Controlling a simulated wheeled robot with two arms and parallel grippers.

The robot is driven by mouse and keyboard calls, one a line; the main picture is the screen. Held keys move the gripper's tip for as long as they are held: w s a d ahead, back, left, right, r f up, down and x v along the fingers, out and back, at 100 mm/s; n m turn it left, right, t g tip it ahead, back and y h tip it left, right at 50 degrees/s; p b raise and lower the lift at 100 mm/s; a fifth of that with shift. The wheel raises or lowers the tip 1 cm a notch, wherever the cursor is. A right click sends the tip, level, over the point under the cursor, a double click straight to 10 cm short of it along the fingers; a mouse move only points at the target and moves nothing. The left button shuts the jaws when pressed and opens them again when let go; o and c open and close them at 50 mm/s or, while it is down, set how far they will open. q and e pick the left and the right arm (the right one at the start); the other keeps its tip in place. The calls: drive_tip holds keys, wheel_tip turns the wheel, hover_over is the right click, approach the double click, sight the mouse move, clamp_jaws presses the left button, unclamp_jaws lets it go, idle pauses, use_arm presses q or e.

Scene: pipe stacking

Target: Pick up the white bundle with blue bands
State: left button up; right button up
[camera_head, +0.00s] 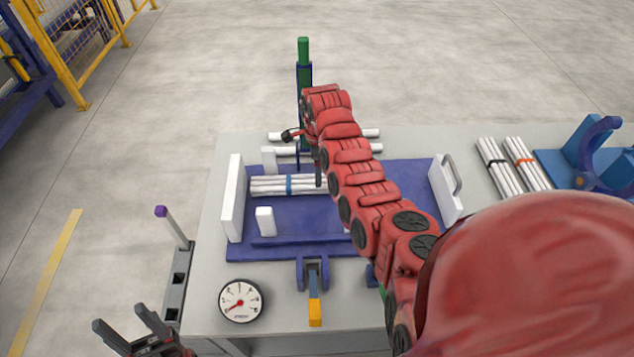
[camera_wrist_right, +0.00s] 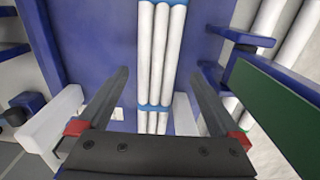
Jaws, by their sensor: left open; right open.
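The white bundle with blue bands (camera_head: 268,186) lies across the blue fixture (camera_head: 400,175), left of centre; my right arm hides its right part. In the right wrist view the bundle (camera_wrist_right: 161,58) runs up and down with a blue band across its lower part. My right gripper (camera_wrist_right: 160,72) is open and empty above it, one finger on each side of the bundle in that picture. I cannot tell how far above it is. My left gripper (camera_head: 118,315) is open and empty at the bottom left, off the table's front left corner.
White end plates (camera_head: 233,198) and small white blocks (camera_head: 265,221) stand on the fixture. A green-topped post (camera_head: 303,52) rises behind it. Bundles with black (camera_head: 500,168) and orange bands (camera_head: 528,165) lie at right near a blue cradle (camera_head: 590,155). A gauge (camera_head: 241,301) sits front left.

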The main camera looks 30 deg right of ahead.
drive_tip(key=shift+a+f+p, duration=0.1)
drive_tip(key=shift+f+p, duration=0.4)
drive_tip(key=shift+p, duration=0.05)
drive_tip(key=shift+s+a+f+p, duration=0.1)
drive_tip(key=shift+f+p, duration=0.5)
drive_tip(key=shift+f, duration=1.7)
drive_tip(key=shift+c, duration=1)
clamp_jaws()
